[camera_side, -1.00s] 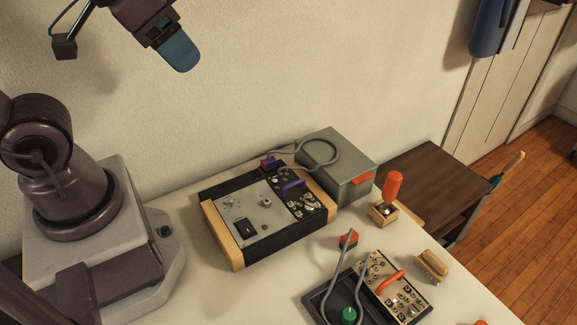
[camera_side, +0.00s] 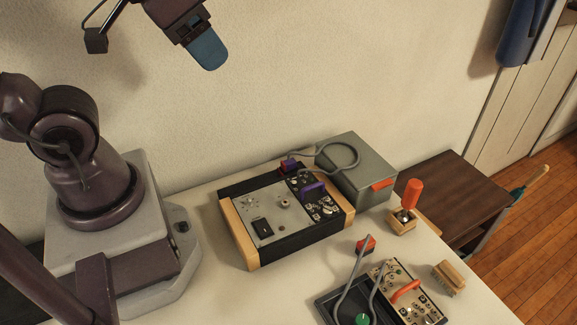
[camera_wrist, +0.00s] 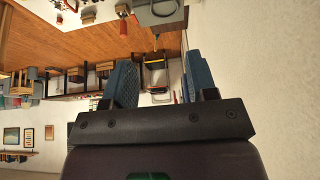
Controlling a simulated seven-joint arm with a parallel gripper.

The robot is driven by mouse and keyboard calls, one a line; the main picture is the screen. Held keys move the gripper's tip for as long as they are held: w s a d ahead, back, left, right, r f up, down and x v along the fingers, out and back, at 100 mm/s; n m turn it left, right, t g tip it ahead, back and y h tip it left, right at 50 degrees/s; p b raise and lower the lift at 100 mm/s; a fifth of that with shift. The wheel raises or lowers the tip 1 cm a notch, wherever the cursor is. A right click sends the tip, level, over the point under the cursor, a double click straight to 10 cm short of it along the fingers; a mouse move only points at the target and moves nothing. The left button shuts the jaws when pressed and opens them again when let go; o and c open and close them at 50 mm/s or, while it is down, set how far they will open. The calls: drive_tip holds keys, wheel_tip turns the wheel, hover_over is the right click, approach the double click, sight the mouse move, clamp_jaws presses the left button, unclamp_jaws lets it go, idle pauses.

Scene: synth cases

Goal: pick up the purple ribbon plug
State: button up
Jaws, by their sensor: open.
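Two purple pieces show in the side view, and I cannot tell for sure which is the ribbon plug. One is a purple arched piece (camera_side: 312,191) standing on the black panel of a wood-sided console (camera_side: 290,215). The other is a small purple and red piece (camera_side: 289,166) at the console's back edge, by a grey cable. My gripper (camera_side: 208,52) is high up, left of and well above the console, touching nothing. The wrist view shows its two blue fingers (camera_wrist: 158,62) apart and empty. Neither purple piece can be made out there.
A grey box (camera_side: 356,172) stands behind the console's right end. An orange-handled lever (camera_side: 412,194), a brush (camera_side: 449,278), a red block (camera_side: 366,244) and a second panel in a black tray (camera_side: 326,306) are to the right.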

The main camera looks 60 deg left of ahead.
drive_tip(key=shift+o, duration=1.1)
